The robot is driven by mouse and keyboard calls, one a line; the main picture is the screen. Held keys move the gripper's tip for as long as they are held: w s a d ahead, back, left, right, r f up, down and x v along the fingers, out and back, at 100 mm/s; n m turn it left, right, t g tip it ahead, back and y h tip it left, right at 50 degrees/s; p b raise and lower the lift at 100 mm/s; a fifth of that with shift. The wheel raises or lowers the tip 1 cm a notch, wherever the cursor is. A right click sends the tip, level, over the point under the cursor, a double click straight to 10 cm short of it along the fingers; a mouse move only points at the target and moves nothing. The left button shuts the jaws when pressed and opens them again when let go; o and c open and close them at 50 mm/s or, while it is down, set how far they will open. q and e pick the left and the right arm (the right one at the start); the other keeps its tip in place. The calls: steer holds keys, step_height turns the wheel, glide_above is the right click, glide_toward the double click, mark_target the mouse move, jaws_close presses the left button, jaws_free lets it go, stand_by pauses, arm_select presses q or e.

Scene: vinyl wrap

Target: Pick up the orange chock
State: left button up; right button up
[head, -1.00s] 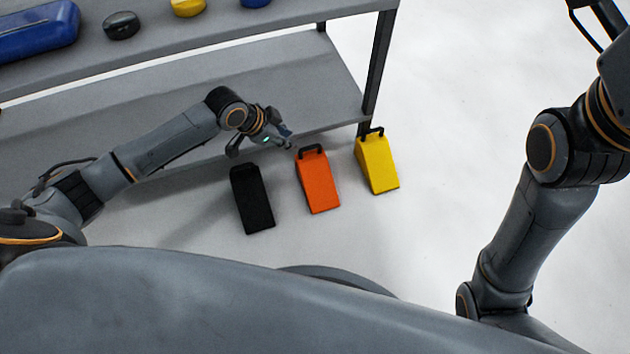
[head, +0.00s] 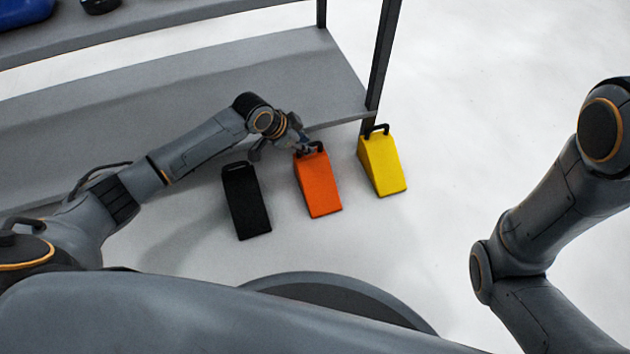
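The orange chock (head: 318,186) stands on the floor in the middle of the head view, a wedge with a black handle at its far, upper end. My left gripper (head: 304,147) is at the left part of that handle and overlaps it in the picture. Its fingers are small and partly hidden, so I cannot tell whether they are open or shut on the handle. My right arm shows at the right edge, but its gripper is out of view.
A black chock (head: 247,202) stands left of the orange one and a yellow chock (head: 383,165) stands right of it. A grey shelf unit (head: 300,75) with a dark post (head: 383,62) is behind them. The floor to the right is clear.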

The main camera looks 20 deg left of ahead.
arm_select(q)
steer(key=shift+b+x, duration=0.6)
steer(key=shift+x, duration=0.55)
jaws_close()
steer(key=shift+r, duration=0.25)
